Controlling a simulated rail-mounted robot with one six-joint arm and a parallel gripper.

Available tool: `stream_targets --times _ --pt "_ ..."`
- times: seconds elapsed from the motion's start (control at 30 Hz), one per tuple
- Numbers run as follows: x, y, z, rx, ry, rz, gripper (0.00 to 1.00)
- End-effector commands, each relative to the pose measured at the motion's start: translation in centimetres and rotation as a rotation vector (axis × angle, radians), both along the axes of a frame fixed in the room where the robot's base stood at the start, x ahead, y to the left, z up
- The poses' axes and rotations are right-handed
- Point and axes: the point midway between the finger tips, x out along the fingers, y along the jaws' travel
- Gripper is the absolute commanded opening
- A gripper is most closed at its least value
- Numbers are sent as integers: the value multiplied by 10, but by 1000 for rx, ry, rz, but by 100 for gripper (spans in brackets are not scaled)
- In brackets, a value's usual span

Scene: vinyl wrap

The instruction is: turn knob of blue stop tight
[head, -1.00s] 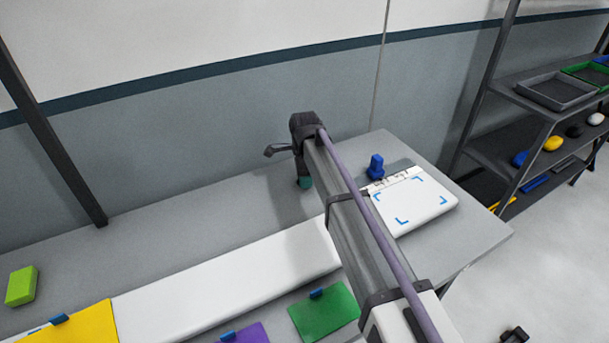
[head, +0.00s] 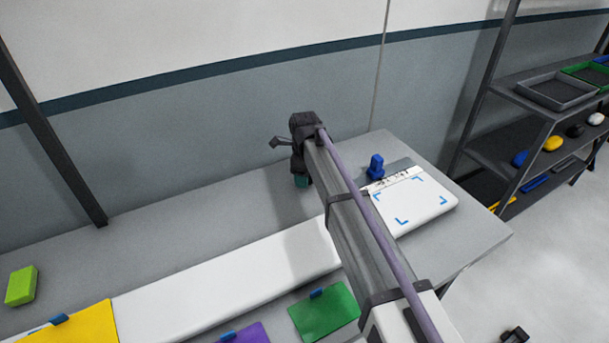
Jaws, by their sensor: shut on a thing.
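The blue stop (head: 376,166) stands upright at the back left corner of the white board on the right part of the bench. Its upper part looks like a narrower knob. Nothing is seen touching it. My arm crosses the middle of the head view, and its dark wrist hangs left of the blue stop, with a teal part at its lower end. My gripper's fingers are hidden behind my arm, so what they hold cannot be seen.
The white board (head: 418,203) has blue corner marks and a pale strip along its back edge. Green (head: 325,313), purple (head: 246,335) and yellow (head: 80,325) sheets lie at the front. A lime block (head: 21,286) sits far left. A shelf (head: 515,120) stands right.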

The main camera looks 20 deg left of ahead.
Motion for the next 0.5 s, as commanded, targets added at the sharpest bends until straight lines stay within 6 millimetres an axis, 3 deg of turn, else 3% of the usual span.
stream_targets --times 0.2,0.23,0.5 --pt "0 0 0 -1 1 0 27" --pt "0 0 0 -1 1 0 53" --pt "0 0 0 0 1 1 76"
